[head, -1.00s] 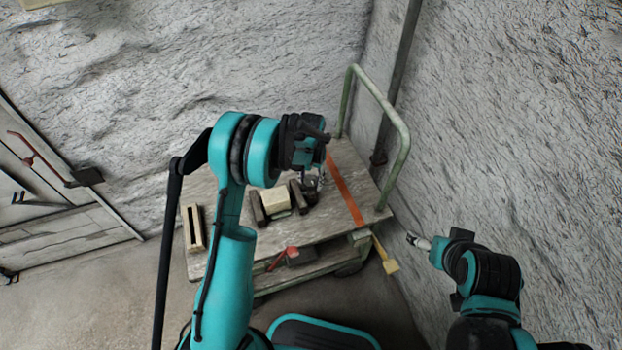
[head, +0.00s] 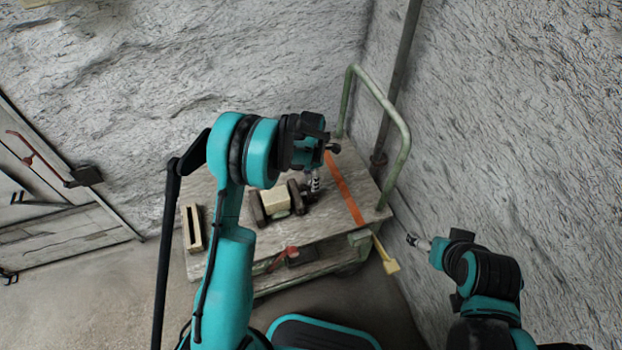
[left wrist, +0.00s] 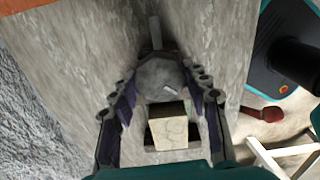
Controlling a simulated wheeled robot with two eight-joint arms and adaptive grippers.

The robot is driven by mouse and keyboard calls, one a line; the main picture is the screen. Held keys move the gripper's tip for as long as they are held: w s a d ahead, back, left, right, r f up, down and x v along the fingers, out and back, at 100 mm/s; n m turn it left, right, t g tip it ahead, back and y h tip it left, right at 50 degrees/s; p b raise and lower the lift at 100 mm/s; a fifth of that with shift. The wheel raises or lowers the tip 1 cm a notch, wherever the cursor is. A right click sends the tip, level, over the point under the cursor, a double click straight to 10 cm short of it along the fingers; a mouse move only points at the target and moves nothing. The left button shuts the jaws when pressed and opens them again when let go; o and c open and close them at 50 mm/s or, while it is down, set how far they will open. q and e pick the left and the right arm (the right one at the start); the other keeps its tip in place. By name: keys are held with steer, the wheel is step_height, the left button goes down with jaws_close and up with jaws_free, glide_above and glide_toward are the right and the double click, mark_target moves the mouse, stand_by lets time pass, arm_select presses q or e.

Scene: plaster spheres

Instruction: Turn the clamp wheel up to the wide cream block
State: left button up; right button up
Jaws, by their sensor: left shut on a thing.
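The wide cream block (head: 275,201) sits between the dark jaws of the clamp (head: 257,209) on the cart top. The right jaw (head: 296,198) looks close against the block; contact is too small to tell. In the left wrist view the block (left wrist: 168,130) shows below the grey clamp wheel (left wrist: 158,75). My left gripper (head: 316,186) is shut on the wheel at the clamp's right; its two fingers (left wrist: 160,85) flank the rim in the wrist view. My right gripper (head: 414,241) hangs beside the cart at the right, apart from everything; its finger opening is unclear.
The wooden cart top (head: 325,215) carries an orange strap (head: 345,188) and a slotted cream block (head: 193,227) at the left. A green handle rail (head: 404,130) rises behind. Rough walls stand close behind and right.

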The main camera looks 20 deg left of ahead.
arm_select(q)
steer(key=m, duration=0.4)
steer(key=shift+m, duration=0.3)
steer(key=m, duration=0.3)
steer(key=shift+m, duration=0.3)
steer(key=m, duration=0.4)
steer(key=shift+m, duration=0.3)
steer(key=m, duration=0.3)
steer(key=shift+m, duration=0.3)
steer(key=m, duration=0.4)
steer(key=shift+m, duration=0.3)
steer(key=m, duration=0.3)
steer(key=shift+m+b, duration=0.3)
steer(key=m, duration=0.3)
steer(key=shift+m, duration=2.2)
